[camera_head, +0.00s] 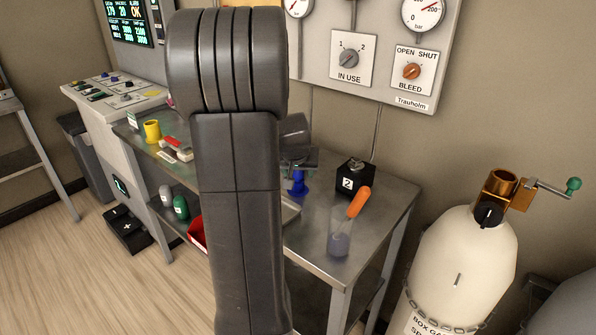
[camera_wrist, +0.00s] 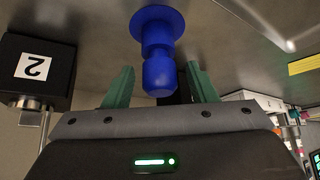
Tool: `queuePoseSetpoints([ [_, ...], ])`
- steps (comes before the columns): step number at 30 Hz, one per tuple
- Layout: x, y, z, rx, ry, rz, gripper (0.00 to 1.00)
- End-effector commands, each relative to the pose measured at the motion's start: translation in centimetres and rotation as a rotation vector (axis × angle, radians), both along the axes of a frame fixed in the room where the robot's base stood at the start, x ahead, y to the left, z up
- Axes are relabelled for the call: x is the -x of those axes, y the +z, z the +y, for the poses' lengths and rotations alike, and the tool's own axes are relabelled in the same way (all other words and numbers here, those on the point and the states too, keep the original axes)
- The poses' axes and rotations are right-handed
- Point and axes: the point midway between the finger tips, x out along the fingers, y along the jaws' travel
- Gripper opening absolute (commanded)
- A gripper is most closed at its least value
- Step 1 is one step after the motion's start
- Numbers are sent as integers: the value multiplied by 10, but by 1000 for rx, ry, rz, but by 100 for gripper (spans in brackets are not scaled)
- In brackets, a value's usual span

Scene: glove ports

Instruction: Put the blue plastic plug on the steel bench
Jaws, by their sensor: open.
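The blue plastic plug (camera_head: 298,187) appears to stand upright on the steel bench (camera_head: 387,202), just behind my arm. In the wrist view the plug (camera_wrist: 158,50) has its wide flange on the bench surface (camera_wrist: 235,35) and its narrower knob towards my gripper. My gripper (camera_wrist: 159,70) is open, with one green finger on each side of the plug's knob. Gaps show between the fingers and the plug. In the head view my gripper (camera_head: 300,162) is dark and partly hidden by my arm, just above the plug.
A clear beaker with an orange-handled tool (camera_head: 340,240) stands nearer the front. A yellow cup (camera_head: 152,131) is at the bench's left. A cream gas cylinder (camera_head: 465,255) stands at right.

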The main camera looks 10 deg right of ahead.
Motion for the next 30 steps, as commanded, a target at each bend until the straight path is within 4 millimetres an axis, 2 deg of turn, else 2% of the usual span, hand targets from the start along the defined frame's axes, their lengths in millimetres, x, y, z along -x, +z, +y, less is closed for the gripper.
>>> queuePoseSetpoints([
  [5,5,12,2,1,0,-3,52],
  [15,38,67,13,1,1,-5,52],
  [21,54,92,18,0,1,-3,52],
  [30,62,104,20,0,0,0,52],
])
